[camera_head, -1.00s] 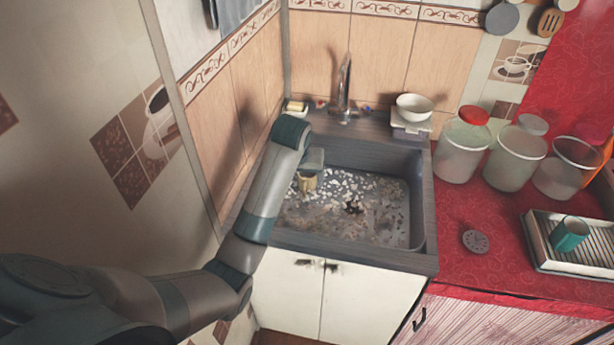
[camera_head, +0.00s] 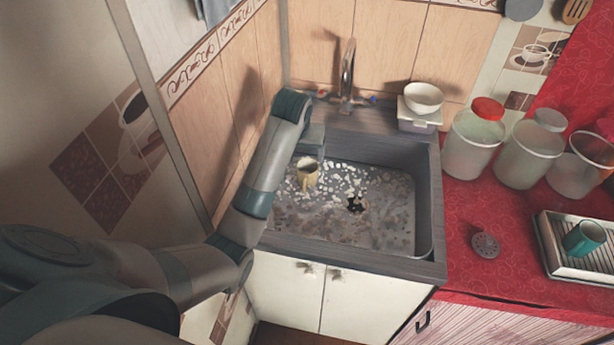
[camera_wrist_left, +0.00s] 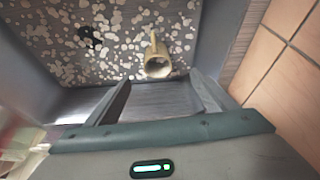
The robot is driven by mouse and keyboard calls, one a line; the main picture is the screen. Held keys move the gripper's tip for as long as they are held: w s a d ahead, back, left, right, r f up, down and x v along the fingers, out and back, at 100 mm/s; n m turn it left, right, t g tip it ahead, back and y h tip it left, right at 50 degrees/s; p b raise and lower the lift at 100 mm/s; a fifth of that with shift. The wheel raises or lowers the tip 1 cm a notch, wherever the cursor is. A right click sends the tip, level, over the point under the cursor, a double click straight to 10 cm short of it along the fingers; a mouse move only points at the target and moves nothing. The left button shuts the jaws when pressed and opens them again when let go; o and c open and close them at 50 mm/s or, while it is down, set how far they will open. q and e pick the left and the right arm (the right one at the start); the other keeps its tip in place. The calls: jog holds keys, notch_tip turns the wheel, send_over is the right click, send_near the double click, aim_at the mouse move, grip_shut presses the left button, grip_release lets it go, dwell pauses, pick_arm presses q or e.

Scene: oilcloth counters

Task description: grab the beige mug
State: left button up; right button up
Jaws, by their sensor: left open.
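The beige mug (camera_head: 308,172) stands in the left part of the sink basin, near its back-left corner. In the left wrist view the mug (camera_wrist_left: 158,64) shows its open rim towards me, with its handle side pointing up in the picture. My left gripper (camera_wrist_left: 163,88) is open and empty, its two fingers spread on either side of the picture below the mug. The mug lies just beyond the fingertips, and nothing is between the fingers. In the head view my left gripper (camera_head: 311,139) is above and behind the mug, its fingers mostly hidden. My right gripper is not in view.
The sink (camera_head: 440,215) has raised walls and a speckled, dirty floor with a dark drain. A faucet (camera_head: 347,75) rises at the back. A white bowl (camera_head: 423,97) sits at the back-right corner. The tiled wall is close on the left.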

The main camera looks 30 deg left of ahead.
pick_arm(q)
jog(key=f, duration=0.1)
jog(key=p, duration=0.2)
send_near(305, 170)
jog(key=shift+s+d+f, duration=0.2)
jog(key=shift+s+d, duration=0.1)
jog(key=shift+s, duration=0.15)
jog(key=shift+s+d+f, duration=0.25)
jog(key=shift+s+d, duration=0.05)
jog(key=shift+s, duration=0.15)
jog(key=shift+x, duration=0.75)
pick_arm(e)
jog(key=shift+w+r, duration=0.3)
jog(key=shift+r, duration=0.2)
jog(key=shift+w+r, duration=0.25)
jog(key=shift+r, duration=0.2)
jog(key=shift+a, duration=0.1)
pick_arm(q)
jog(key=shift+w, duration=0.1)
jog(key=shift+w+d+f, duration=0.15)
jog(key=shift+w+f, duration=0.05)
jog(key=shift+f, duration=0.4)
jog(key=shift+d+p+x, duration=0.1)
jog(key=shift+p+x, duration=0.15)
jog(key=shift+x, duration=0.7)
jog(key=shift+d+p+x, duration=0.15)
jog(key=shift+p+x, duration=0.1)
jog(key=shift+x, duration=0.7)
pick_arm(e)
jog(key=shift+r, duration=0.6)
